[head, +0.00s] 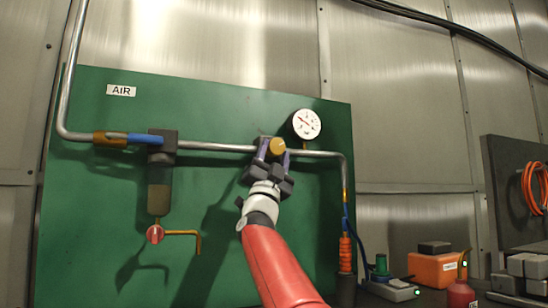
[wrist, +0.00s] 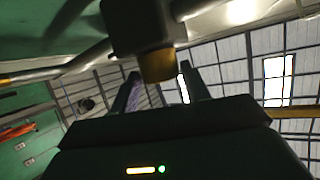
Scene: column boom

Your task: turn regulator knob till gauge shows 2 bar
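The yellow-brown regulator knob (head: 278,146) sits on the pipe in the middle of the green panel. The wrist view shows the knob (wrist: 157,66) under a dark regulator body (wrist: 143,25). My gripper (head: 271,150) is at the knob, with one finger on each side. In the wrist view my gripper (wrist: 159,72) looks open, its fingertips level with the knob's end and narrow gaps beside it. I cannot tell whether either finger touches. The white round gauge (head: 307,124) is up and right of the knob. Its red needle points up-left; the numbers are too small to read.
A grey pipe (head: 215,147) crosses the panel. A dark filter (head: 160,180) with a red knob (head: 155,234) and brass outlet hangs left. An orange box (head: 435,269) and a red bottle (head: 461,294) stand lower right. Space before the panel's lower left is free.

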